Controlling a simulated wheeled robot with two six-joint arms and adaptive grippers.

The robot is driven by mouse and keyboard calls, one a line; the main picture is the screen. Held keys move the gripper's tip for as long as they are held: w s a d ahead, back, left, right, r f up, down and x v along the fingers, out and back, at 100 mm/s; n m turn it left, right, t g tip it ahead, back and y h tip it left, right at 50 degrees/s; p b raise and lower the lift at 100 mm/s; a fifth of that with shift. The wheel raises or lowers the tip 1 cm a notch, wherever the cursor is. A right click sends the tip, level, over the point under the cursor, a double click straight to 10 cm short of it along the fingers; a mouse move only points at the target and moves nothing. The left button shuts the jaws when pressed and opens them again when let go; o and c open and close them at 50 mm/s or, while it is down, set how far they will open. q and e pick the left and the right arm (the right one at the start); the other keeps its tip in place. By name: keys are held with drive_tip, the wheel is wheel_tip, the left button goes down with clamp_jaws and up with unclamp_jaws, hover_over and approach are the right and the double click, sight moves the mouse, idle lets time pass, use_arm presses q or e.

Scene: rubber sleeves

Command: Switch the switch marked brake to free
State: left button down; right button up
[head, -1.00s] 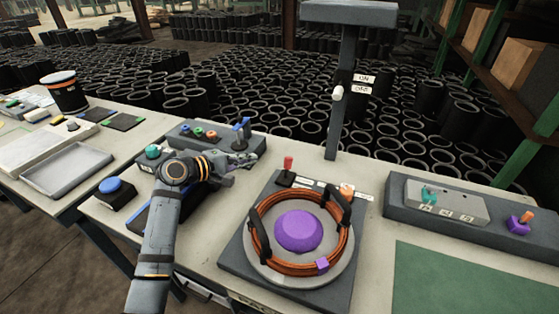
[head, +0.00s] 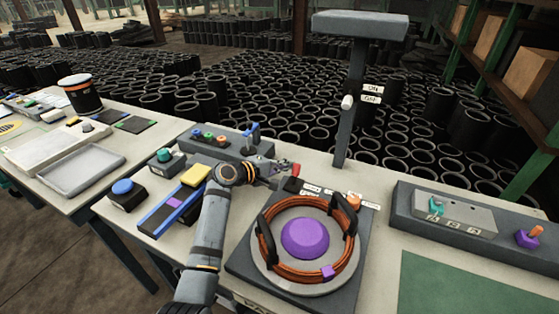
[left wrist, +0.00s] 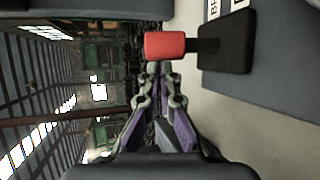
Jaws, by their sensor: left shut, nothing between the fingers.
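The brake switch is a small lever with a red handle (head: 295,168) on a black base (head: 293,185), at the back left corner of the grey turntable panel. In the left wrist view its red handle (left wrist: 165,45) sticks out from the black base (left wrist: 226,42), by a white label (left wrist: 212,9) of which only "BR" is readable. My left gripper (head: 282,169) is shut and empty, with its fingertips (left wrist: 158,68) right beside the red handle. I cannot tell whether they touch. The gripper partly hides the lever in the head view. My right gripper is not in view.
White labels (head: 318,190) and an orange knob (head: 353,201) sit right of the lever. The turntable with a copper coil (head: 265,245) and purple dome (head: 305,238) stands in front. A blue lever (head: 250,134) is behind left, and a grey post (head: 350,120) behind right.

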use_arm(q)
drive_tip(key=shift+s+d, duration=0.15)
drive_tip(key=shift+s, duration=0.15)
drive_tip(key=shift+b, duration=0.3)
drive_tip(key=shift+s+t, duration=0.1)
drive_tip(key=shift+t, duration=0.2)
drive_tip(key=shift+s+h, duration=0.15)
drive_tip(key=shift+h, duration=0.25)
